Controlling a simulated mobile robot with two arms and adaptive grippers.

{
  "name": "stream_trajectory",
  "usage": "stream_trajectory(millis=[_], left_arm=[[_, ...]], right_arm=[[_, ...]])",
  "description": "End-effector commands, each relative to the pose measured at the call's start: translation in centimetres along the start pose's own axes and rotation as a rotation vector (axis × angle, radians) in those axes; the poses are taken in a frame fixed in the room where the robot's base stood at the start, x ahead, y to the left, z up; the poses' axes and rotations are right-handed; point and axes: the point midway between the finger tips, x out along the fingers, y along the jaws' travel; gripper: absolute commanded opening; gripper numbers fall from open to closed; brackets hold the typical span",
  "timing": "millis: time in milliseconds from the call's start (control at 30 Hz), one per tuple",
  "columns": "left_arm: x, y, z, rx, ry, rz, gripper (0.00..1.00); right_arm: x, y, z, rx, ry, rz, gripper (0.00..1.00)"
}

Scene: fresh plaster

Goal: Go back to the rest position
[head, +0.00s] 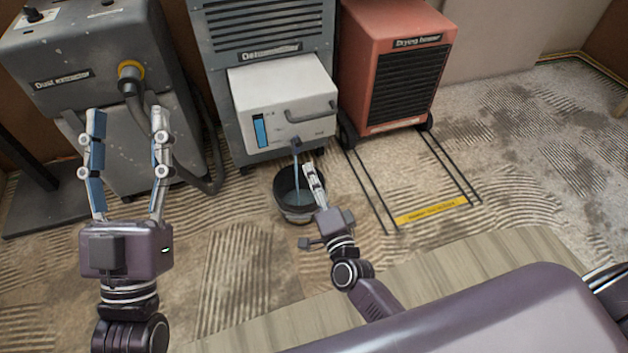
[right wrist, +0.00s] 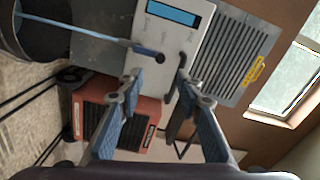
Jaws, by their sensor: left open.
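My left gripper (head: 128,114) is open and empty, raised at the left of the head view in front of the dust extractor (head: 75,95). My right gripper (head: 311,170) is beside the black bucket (head: 297,214), just below the spout of the dehumidifier's white tank (head: 283,95). In the right wrist view its two fingers (right wrist: 158,77) are apart, with nothing clearly between them. A blue stream of water (right wrist: 85,38) runs from the spout into the bucket (right wrist: 40,50). Whether a finger touches the tank's dark handle is unclear.
The grey dehumidifier (head: 262,30) stands at the back, with the red drying blower (head: 392,65) right of it. Black rails and a yellow strip (head: 432,211) lie on the floor before the blower. A hose (head: 205,170) hangs by the extractor. Floor at right is clear.

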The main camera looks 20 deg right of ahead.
Motion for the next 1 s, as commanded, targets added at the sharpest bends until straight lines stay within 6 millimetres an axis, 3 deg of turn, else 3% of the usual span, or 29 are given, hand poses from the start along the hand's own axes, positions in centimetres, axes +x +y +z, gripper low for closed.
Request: stream_trajectory(millis=[167,633,733,867,1000], left_arm=[[0.0,0.0,0.0,0.000,0.000,0.000,0.52],[0.0,0.0,0.0,0.000,-0.001,0.000,0.52],[0.0,0.0,0.0,0.000,0.000,0.000,0.52],[0.0,0.0,0.0,0.000,0.000,0.000,0.52],[0.0,0.0,0.0,0.000,0.000,0.000,0.52]], right_arm=[[-0.8,0.0,0.0,0.000,0.000,-0.001,0.33],[-0.8,-0.1,0.0,0.000,-0.001,-0.001,0.33],[-0.8,-0.8,-0.1,-0.021,-0.002,-0.016,0.33],[-1.1,-5.6,-0.5,-0.154,-0.003,-0.105,0.33],[-2.8,-14.7,-1.5,-0.435,0.031,-0.272,0.33]])
